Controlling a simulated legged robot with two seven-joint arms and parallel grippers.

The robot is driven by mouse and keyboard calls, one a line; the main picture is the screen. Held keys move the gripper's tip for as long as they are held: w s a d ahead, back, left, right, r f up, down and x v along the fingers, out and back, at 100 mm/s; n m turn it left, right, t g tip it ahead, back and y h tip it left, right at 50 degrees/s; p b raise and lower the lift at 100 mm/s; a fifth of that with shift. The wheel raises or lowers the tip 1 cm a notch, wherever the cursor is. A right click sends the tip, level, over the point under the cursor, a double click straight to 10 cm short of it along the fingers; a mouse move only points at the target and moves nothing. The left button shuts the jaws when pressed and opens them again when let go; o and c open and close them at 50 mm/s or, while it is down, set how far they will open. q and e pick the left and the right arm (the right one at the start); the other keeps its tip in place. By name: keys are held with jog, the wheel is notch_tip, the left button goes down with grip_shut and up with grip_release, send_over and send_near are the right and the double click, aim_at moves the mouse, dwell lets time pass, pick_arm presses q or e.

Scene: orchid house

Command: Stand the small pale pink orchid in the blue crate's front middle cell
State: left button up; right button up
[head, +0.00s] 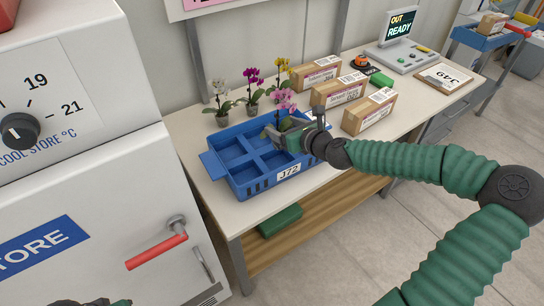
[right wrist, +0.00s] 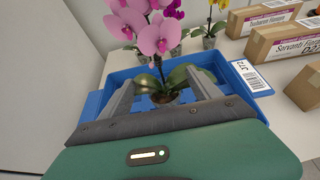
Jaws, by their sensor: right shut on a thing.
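The small pale pink orchid (head: 284,99) is upright at the right part of the blue crate (head: 207,164). My right gripper (head: 282,133) is shut on it; in the right wrist view its pink flowers (right wrist: 155,38) rise above the two fingers (right wrist: 160,100), with leaves and pot between them. The pot is mostly hidden, so I cannot tell whether it touches the crate floor. The crate has several cells, the left ones empty, and a J72 label (head: 288,171). A dark and green part at the bottom left edge may be my left gripper (head: 92,302); its jaws are unclear.
White (head: 217,88), magenta (head: 252,78) and yellow (head: 281,67) potted orchids stand behind the crate. Cardboard boxes (head: 368,113) stand to its right. A till-like device (head: 400,55) is farther back. A cool store cabinet (head: 100,210) stands left of the table.

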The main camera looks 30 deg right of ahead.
jog(key=f+b, duration=0.1)
jog(key=f, duration=0.2)
jog(key=a+f+b, duration=0.1)
jog(key=f, duration=0.2)
jog(key=f+b, duration=0.1)
jog(key=f, duration=0.2)
jog(key=shift+s+a, duration=0.15)
jog(key=shift+s, duration=0.05)
jog(key=shift+s+d, duration=0.15)
jog(key=shift+d, duration=0.1)
jog(key=o, duration=1.6)
jog(key=shift+d+f, duration=0.1)
jog(key=o, duration=0.4)
jog(key=shift+d, duration=0.1)
jog(key=shift+a, duration=0.2)
